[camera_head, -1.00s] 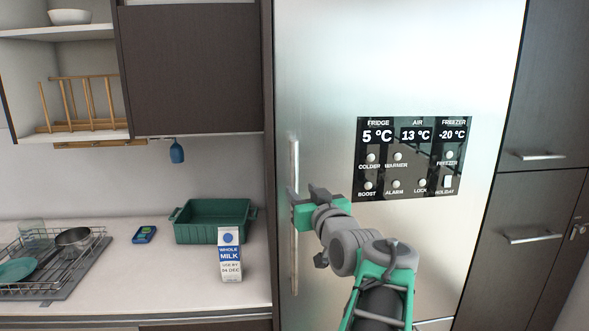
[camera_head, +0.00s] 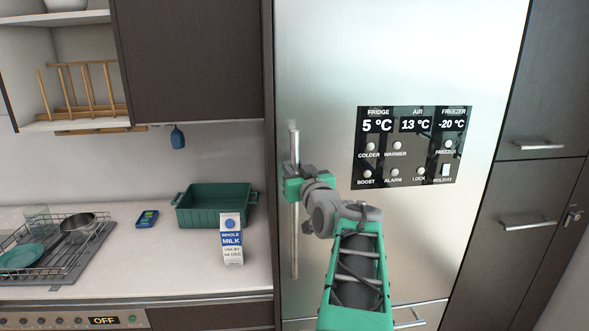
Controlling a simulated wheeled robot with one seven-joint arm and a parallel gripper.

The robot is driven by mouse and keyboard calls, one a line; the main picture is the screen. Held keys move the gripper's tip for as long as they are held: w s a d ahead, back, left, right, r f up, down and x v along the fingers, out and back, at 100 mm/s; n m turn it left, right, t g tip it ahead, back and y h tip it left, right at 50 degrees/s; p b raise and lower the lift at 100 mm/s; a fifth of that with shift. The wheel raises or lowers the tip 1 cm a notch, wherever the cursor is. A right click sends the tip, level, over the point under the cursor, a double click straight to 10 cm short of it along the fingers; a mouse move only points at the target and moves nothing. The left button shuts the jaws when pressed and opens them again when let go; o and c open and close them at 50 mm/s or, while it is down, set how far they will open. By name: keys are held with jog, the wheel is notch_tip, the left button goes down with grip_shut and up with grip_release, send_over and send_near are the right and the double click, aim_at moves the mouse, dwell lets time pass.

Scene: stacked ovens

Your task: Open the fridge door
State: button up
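The fridge (camera_head: 420,60) is a tall silver unit, and its door looks shut. A long vertical metal handle (camera_head: 294,240) runs along the left edge of the door. My gripper (camera_head: 293,171) is at the upper half of this handle, with the dark fingertips at either side of the bar as seen from here. The green gripper body covers a short stretch of the handle. Whether the fingers press on the bar cannot be made out.
A black control panel (camera_head: 412,148) is on the fridge front. At left, the counter (camera_head: 180,270) holds a milk carton (camera_head: 231,240), a green bin (camera_head: 213,207) and a dish rack (camera_head: 60,262). Dark cabinets (camera_head: 545,110) stand right of the fridge.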

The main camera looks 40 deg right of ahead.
grip_shut()
dwell(1.0)
